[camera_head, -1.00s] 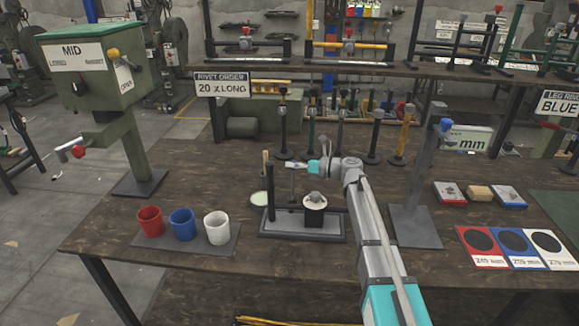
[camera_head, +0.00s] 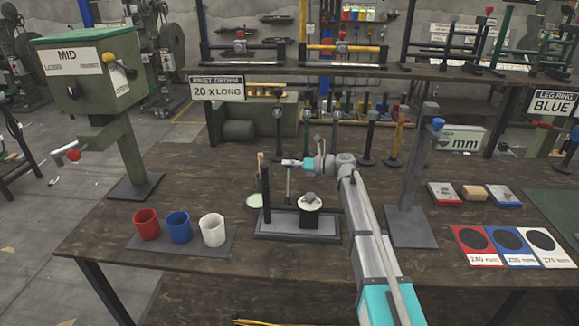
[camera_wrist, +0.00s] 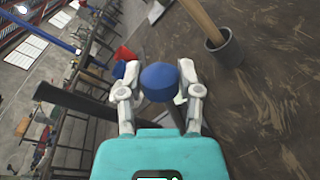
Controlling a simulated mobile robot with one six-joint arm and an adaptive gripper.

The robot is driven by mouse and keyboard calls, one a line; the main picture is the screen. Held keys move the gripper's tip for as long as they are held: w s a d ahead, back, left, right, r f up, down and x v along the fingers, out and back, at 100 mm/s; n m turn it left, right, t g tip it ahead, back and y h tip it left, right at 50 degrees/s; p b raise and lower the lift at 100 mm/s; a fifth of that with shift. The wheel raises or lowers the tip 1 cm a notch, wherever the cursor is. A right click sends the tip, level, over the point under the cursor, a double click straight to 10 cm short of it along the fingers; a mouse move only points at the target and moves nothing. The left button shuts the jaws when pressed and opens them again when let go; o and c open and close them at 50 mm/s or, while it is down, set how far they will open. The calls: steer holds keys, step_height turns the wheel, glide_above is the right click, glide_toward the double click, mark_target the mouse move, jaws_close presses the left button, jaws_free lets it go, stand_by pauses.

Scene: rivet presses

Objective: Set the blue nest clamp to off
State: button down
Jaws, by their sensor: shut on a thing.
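The blue knob (camera_wrist: 160,82) of the nest clamp is a round ball between my fingers in the wrist view. My gripper (camera_wrist: 160,92) is shut on it, with one pale finger on each side. In the head view my gripper (camera_head: 289,162) is above the nest fixture, at the top of a thin grey upright. The knob is hidden or too small to make out there. The fixture has a dark base plate (camera_head: 285,232), a black post (camera_head: 266,192) and a black block (camera_head: 309,218) with a white disc on top.
Red (camera_head: 146,224), blue (camera_head: 178,225) and white (camera_head: 212,230) cups stand on a mat at the left. A grey post (camera_head: 408,190) with a blue knob stands right of my arm. A green MID box (camera_head: 90,75) with a red-tipped lever is at far left. Several dark stands are behind.

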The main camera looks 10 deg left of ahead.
steer(key=shift+w+a+f+b, duration=0.1)
steer(key=shift+w+f+b, duration=1.4)
steer(key=shift+w, duration=0.3)
steer(key=shift+c, duration=1.4)
jaws_free()
steer(key=shift+w+f, duration=0.1)
